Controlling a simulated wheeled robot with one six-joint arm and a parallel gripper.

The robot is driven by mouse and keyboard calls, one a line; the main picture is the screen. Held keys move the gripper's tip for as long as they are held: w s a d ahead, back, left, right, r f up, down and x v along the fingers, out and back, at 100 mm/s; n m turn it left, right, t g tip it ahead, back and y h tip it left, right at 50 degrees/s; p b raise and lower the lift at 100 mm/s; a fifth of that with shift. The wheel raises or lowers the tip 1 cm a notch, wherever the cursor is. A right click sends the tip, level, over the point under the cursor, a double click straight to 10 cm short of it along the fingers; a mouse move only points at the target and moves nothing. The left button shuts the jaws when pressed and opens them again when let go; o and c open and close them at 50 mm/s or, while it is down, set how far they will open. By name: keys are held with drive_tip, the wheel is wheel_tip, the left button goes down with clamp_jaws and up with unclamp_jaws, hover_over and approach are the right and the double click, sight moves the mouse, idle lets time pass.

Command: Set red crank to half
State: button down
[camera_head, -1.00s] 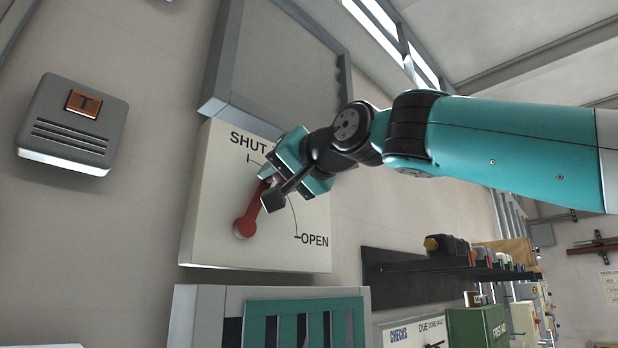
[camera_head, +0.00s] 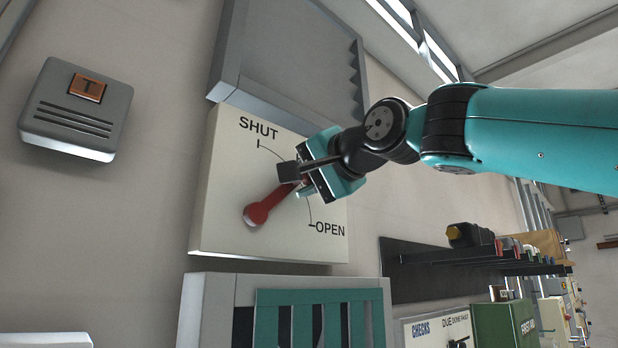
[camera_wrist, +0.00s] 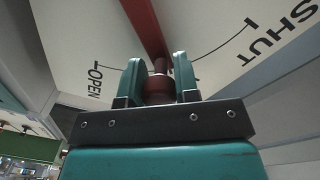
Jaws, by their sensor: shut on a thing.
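The red crank (camera_head: 268,206) is on a cream panel (camera_head: 225,222) marked SHUT at the top and OPEN at the lower right, with a thin arc between the marks. Its arm points up and right from the pivot, roughly midway between the two marks. My gripper (camera_head: 303,181) is shut on the crank's handle at the outer end of the arm and partly hides it. In the wrist view, my gripper's fingers (camera_wrist: 158,84) sit on both sides of the round red handle, and the red arm (camera_wrist: 147,25) runs up from it.
A grey box (camera_head: 285,60) juts out above the panel. A grey frame with teal slats (camera_head: 320,298) is just below it. A dark shelf (camera_head: 430,265) stands at lower right.

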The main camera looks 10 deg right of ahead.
drive_tip(key=c, duration=0.9)
unclamp_jaws()
drive_tip(key=shift+o, duration=0.2)
drive_tip(key=b+v, duration=0.5)
drive_tip(key=v, duration=1.2)
drive_tip(key=shift+d, duration=0.15)
drive_tip(key=shift+s, duration=0.15)
